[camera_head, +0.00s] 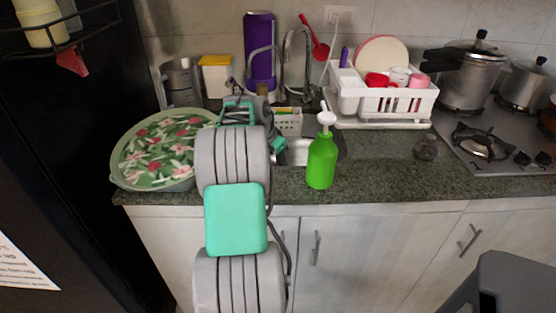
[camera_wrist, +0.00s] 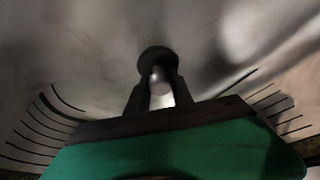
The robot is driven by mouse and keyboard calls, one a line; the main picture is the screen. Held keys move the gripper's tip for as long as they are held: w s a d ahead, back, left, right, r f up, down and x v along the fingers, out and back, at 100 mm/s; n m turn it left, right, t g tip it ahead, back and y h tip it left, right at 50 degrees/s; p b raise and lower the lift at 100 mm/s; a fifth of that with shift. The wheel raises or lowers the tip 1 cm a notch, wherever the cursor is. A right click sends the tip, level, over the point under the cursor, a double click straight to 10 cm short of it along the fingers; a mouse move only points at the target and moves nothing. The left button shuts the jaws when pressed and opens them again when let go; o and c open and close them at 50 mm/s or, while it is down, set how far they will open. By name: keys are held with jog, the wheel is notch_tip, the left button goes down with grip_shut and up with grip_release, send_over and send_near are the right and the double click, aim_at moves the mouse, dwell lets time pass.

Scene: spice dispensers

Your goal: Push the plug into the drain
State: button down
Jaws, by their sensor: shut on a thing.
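In the wrist view my gripper (camera_wrist: 158,88) reaches down into the grey metal sink (camera_wrist: 75,45), with its two dark fingers close together. They are shut on a small dark round piece, which looks like the plug (camera_wrist: 157,57), at the fingertips. The drain cannot be made out; the area beneath the plug is hidden. In the head view my arm covers most of the sink (camera_head: 300,156), and the gripper's fingers and the plug are hidden behind it.
A green soap bottle (camera_head: 321,160) stands on the counter right of the sink. A round floral tray (camera_head: 160,150) lies on the left. A faucet (camera_head: 290,70) and a purple canister (camera_head: 260,50) stand behind. A white dish rack (camera_head: 385,103) is at the back right.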

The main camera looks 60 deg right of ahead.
jog(key=shift+f, duration=0.15)
jog(key=c, duration=1)
grip_release()
jog(key=shift+c, duration=0.2)
